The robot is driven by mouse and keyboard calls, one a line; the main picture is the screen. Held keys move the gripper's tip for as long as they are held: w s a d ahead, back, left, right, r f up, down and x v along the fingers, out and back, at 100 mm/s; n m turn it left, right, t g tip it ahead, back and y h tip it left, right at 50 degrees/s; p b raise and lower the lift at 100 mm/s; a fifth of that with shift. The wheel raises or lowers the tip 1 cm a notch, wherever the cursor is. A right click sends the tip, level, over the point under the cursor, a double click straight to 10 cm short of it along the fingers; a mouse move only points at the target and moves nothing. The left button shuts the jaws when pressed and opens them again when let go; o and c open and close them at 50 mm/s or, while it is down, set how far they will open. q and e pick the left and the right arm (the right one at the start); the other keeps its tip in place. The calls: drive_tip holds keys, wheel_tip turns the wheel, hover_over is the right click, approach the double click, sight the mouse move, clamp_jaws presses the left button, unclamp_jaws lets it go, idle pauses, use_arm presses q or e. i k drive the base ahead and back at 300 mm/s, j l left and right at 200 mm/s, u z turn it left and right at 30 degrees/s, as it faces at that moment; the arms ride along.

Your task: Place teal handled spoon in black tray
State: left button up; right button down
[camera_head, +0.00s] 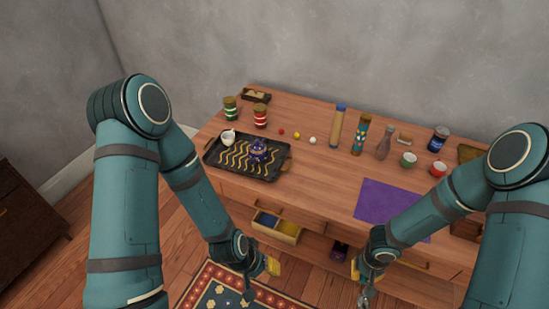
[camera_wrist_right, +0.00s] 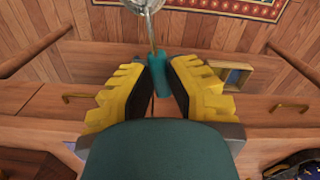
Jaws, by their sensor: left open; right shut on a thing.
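My right gripper (camera_head: 357,270) is in front of the table, low at the lower right of the head view. It is shut on the teal handled spoon, whose teal handle (camera_wrist_right: 157,76) sits between the yellow fingers (camera_wrist_right: 157,88) in the right wrist view. The spoon's metal bowl (camera_wrist_right: 146,4) points away from the gripper, cut off by the picture edge. The black tray (camera_head: 236,162), with gold wavy lines, lies on the table's left part. It holds a white cup (camera_head: 228,138) and a dark blue teapot (camera_head: 259,151). My left gripper (camera_head: 271,266) is open and empty, below the tray in the picture.
An open drawer (camera_head: 289,238) juts out below the tabletop. A purple mat (camera_head: 390,203) lies front right. Jars, a glass tube (camera_head: 360,136), a bottle (camera_head: 384,144) and cups stand along the back and right. Small balls (camera_head: 297,135) lie behind the tray. The tabletop's middle is clear.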

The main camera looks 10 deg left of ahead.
sight(228, 163)
drive_tip(key=i+j, duration=0.1)
drive_tip(key=j, duration=0.4)
drive_tip(key=i+j, duration=0.1)
drive_tip(key=j, duration=0.35)
drive_tip(key=i+j, duration=0.1)
drive_tip(key=j, duration=0.4)
drive_tip(key=i+j, duration=0.1)
drive_tip(key=j, duration=0.4)
drive_tip(key=i+j, duration=0.1)
drive_tip(key=j, duration=0.35)
drive_tip(key=i+j, duration=0.2)
drive_tip(key=j, duration=0.15)
drive_tip(key=i+j, duration=0.35)
drive_tip(key=i, duration=0.1)
